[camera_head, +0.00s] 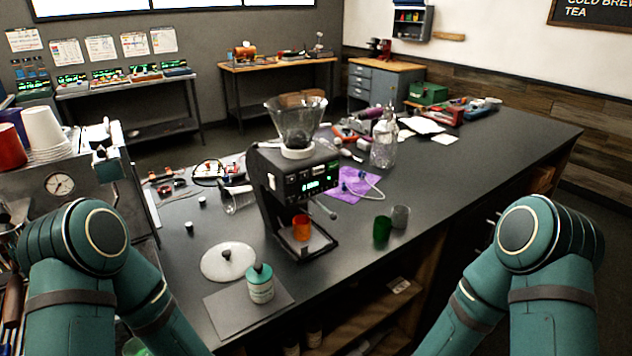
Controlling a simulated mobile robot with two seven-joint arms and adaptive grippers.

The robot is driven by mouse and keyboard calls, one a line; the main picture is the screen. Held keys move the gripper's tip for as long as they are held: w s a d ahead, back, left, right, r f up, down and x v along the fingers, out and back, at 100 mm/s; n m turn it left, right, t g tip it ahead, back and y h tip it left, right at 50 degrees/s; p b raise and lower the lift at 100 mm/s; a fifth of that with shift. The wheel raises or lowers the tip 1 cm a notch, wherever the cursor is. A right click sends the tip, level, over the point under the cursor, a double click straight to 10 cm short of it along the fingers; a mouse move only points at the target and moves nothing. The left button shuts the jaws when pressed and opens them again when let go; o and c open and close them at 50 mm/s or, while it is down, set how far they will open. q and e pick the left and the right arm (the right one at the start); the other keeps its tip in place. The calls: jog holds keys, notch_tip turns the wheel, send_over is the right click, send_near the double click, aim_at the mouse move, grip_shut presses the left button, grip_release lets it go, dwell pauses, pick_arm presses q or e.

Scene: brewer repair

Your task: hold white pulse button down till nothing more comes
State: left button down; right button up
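A black grinder (272,195) stands near the middle of the counter with a clear funnel-shaped hopper (297,118) on a white collar. Its front panel has a lit green display (312,185) and small pale controls; I cannot single out the white pulse button at this size. An orange cup (302,228) stands on the grinder's base below the panel. Both my teal arms show at the lower left and lower right, bent, but neither gripper is in the picture. No contact with the grinder shows.
A white lidded disc (228,262) and a green-capped jar (260,287) on a grey mat (222,312) lie in front. Green (382,228) and grey (400,217) cups stand right of the grinder. A glass bottle (384,145) and clutter stand behind.

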grip_shut()
dwell(1.1)
